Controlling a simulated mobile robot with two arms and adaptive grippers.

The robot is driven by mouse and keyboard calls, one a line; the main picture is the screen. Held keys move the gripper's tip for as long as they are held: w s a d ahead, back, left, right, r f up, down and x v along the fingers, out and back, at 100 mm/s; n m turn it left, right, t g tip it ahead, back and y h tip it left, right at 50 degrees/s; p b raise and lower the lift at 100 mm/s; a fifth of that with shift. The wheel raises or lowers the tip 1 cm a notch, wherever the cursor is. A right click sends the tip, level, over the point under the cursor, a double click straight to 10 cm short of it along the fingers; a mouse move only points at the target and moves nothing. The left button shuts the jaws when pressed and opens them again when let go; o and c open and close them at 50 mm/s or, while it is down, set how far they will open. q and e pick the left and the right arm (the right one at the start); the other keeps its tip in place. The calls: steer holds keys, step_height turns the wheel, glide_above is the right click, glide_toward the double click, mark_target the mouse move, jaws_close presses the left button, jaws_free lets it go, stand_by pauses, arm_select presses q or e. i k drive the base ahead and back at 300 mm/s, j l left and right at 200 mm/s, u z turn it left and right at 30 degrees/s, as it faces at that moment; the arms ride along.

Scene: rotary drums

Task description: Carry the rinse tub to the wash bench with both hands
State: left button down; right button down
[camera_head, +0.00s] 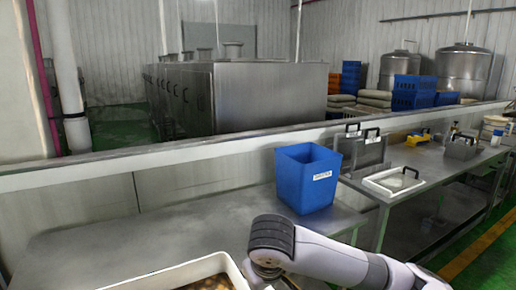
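A white tub (238,272) with brownish contents shows at the bottom edge, cut off by the frame; I take it to be the rinse tub. My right arm comes in from the right and bends down at the tub's right side. Part of my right gripper (266,272) shows against the right rim, but its fingertips are hidden, so I cannot tell whether it grips. My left gripper is out of view. A steel bench (120,243) runs behind the tub; I cannot tell whether it is the wash bench, or whether the tub rests on anything.
A blue labelled bin (306,180) stands at the bench's right end. A second steel table (420,163) at right holds a white tray (393,181), steel boxes and a yellow item (417,138). A low wall (230,143) runs behind. The bench's left and middle are clear.

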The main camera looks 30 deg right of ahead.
mark_target(425, 167)
steer(key=k+l, duration=0.1)
steer(key=l, duration=4)
steer(key=k+l, duration=0.15)
steer(key=l, duration=2.55)
steer(key=i+l, duration=0.1)
steer(key=l, duration=0.6)
steer(key=i+l, duration=0.15)
steer(key=l, duration=0.2)
steer(key=i+l, duration=0.15)
steer(key=l, duration=0.25)
steer(key=i+l, duration=0.15)
steer(key=l, duration=0.2)
steer(key=i+l, duration=0.15)
steer(key=l, duration=0.2)
steer(key=i+l, duration=0.65)
